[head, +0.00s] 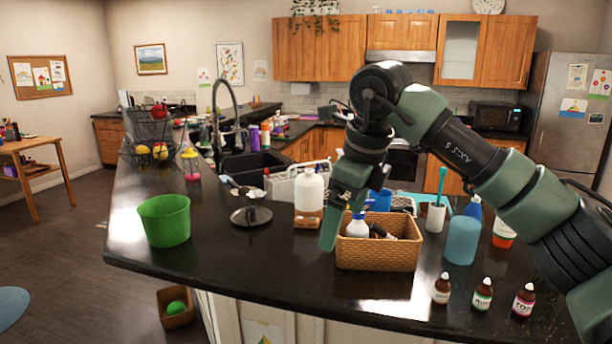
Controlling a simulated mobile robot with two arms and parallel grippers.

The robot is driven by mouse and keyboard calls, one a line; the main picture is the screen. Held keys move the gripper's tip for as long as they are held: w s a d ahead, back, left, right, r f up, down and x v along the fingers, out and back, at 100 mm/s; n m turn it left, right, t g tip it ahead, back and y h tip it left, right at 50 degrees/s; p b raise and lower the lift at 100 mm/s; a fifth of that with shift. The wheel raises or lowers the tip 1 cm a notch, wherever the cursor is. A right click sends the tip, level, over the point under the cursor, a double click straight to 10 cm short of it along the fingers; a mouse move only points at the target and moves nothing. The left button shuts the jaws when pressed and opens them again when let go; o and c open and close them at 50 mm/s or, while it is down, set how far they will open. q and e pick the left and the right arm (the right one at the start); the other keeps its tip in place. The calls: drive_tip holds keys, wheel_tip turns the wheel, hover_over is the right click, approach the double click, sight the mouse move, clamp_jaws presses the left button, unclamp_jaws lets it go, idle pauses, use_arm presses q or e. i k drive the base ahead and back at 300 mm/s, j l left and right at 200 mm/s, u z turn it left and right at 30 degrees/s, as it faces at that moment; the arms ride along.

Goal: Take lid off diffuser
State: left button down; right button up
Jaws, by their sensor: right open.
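The likely diffuser (309,190) stands upright on the dark counter. It has a rounded white upper part with a narrow top and a wood-brown base (307,218). I cannot make out the seam of its lid. My right gripper (340,222) points down just right of the diffuser, in front of the left end of the wicker basket. It is open, and nothing shows between its fingers. Whether it touches the diffuser or the basket cannot be told. My left gripper is not in view.
The wicker basket (378,254) holds bottles. A dark round lid with a knob (251,215) lies left of the diffuser, with a green bucket (164,220) further left. Small brown bottles (482,294) and a blue canister (462,240) stand at right. The front left counter is clear.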

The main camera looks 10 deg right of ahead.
sight(309, 182)
drive_tip(key=i, duration=1.35)
